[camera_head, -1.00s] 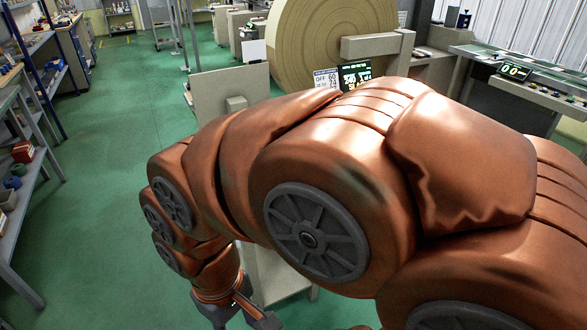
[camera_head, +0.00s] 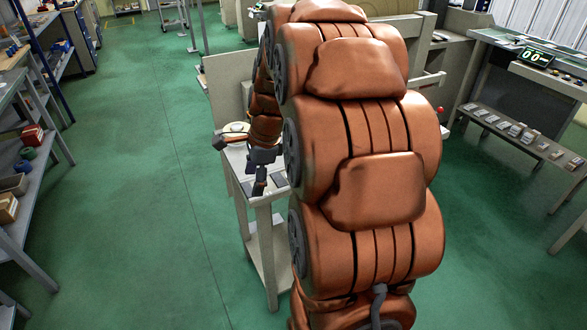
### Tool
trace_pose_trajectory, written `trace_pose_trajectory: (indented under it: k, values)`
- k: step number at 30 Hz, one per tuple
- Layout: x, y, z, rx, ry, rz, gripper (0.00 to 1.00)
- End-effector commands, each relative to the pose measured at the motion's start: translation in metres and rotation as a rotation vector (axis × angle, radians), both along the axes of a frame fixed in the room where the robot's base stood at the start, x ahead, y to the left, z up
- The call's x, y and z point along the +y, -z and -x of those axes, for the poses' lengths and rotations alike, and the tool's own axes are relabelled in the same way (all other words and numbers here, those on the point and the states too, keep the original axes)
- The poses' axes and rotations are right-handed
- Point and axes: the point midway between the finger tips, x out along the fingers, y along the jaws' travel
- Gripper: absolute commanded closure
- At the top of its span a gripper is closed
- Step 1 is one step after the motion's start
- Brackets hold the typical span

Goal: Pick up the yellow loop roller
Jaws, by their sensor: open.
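My gripper (camera_head: 239,166) is open and empty, with one dark finger pointing left and the other pointing down. It is over the near part of a small pale cart (camera_head: 262,215). A pale, cream-coloured round thing (camera_head: 236,127) sits at the back of the cart top, just beyond the gripper. It is small and partly covered by my gripper, so I cannot tell whether it is the yellow loop roller. No other clearly yellow roller shows. My orange arm hides the right side of the cart.
A beige panel (camera_head: 229,86) stands behind the cart. Shelves at the left hold a red box (camera_head: 32,134) and a green roll (camera_head: 27,153). A console bench (camera_head: 520,60) is at the right. The green floor (camera_head: 140,200) left of the cart is clear.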

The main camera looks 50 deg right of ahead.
Motion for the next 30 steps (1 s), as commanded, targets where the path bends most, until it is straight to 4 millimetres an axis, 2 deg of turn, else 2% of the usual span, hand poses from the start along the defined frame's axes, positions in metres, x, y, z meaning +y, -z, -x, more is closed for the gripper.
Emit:
trace_pose_trajectory:
  k: [1, 6, 9, 12, 15, 18, 30]
  values:
    - [-0.027, 0.005, -0.009, -0.006, 0.141, -0.024, 0.37]
    - [-0.107, 0.015, -0.028, -0.040, 0.582, -0.105, 0.37]
    - [-0.146, 0.019, -0.032, -0.060, 0.780, -0.148, 0.37]
    - [-0.172, 0.024, -0.032, -0.071, 0.917, -0.181, 0.37]
    - [-0.187, 0.026, -0.032, -0.079, 0.996, -0.201, 0.37]
    - [-0.193, 0.030, -0.033, -0.084, 1.026, -0.209, 0.37]
    - [-0.193, 0.056, -0.044, -0.083, 1.025, -0.208, 0.37]
